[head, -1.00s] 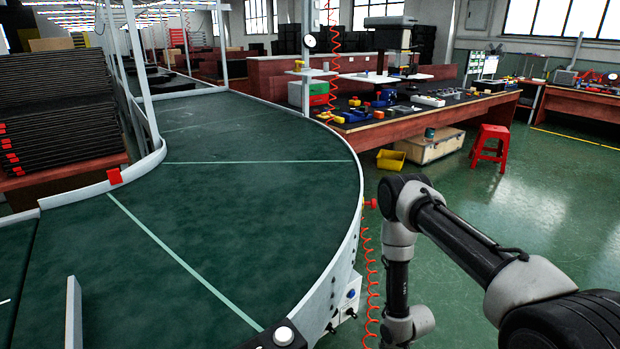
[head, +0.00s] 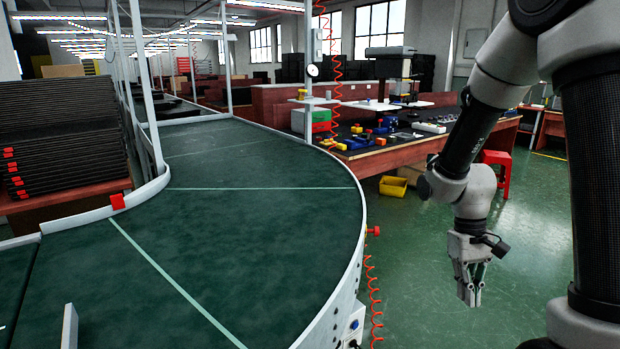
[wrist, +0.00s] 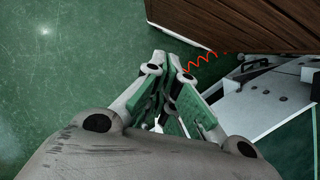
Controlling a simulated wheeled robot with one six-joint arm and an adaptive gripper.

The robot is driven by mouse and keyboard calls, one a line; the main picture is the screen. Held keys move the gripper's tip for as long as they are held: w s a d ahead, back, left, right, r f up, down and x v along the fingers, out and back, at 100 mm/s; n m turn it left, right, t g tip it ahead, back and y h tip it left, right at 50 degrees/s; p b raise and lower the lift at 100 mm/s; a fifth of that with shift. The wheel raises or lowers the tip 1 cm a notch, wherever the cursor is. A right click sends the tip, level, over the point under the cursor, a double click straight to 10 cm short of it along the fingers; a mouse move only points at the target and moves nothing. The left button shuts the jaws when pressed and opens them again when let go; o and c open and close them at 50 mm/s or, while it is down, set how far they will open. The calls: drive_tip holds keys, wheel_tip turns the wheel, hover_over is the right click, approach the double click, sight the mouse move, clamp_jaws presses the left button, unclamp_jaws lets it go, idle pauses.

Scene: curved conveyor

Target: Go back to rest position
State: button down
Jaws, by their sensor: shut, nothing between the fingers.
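My gripper (head: 470,295) hangs at the end of my folded arm in the head view, pointing down over the green floor, right of the conveyor. Its fingers look close together and hold nothing. In the wrist view my gripper (wrist: 172,65) also shows, its fingers near each other with nothing between them. The floor (wrist: 60,60) fills the left of that view.
The curved green conveyor (head: 240,215) fills the left and middle. A red coiled hose (head: 373,295) hangs by its edge. A workbench (head: 385,155) with small parts, a yellow bin (head: 393,186) and a red stool (head: 497,170) stand behind. Open floor lies around my gripper.

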drive_tip(key=s+d+r+t, duration=0.1)
drive_tip(key=s+r+t, duration=0.2)
drive_tip(key=r, duration=0.8)
drive_tip(key=s+r+m+t, duration=0.1)
drive_tip(key=s+r+t, duration=0.3)
drive_tip(key=s+r, duration=0.4)
wheel_tip(320, 180, up, 3)
drive_tip(key=shift+d+t+y, duration=0.3)
drive_tip(key=shift+d+y, duration=0.05)
drive_tip(key=shift+y, duration=0.05)
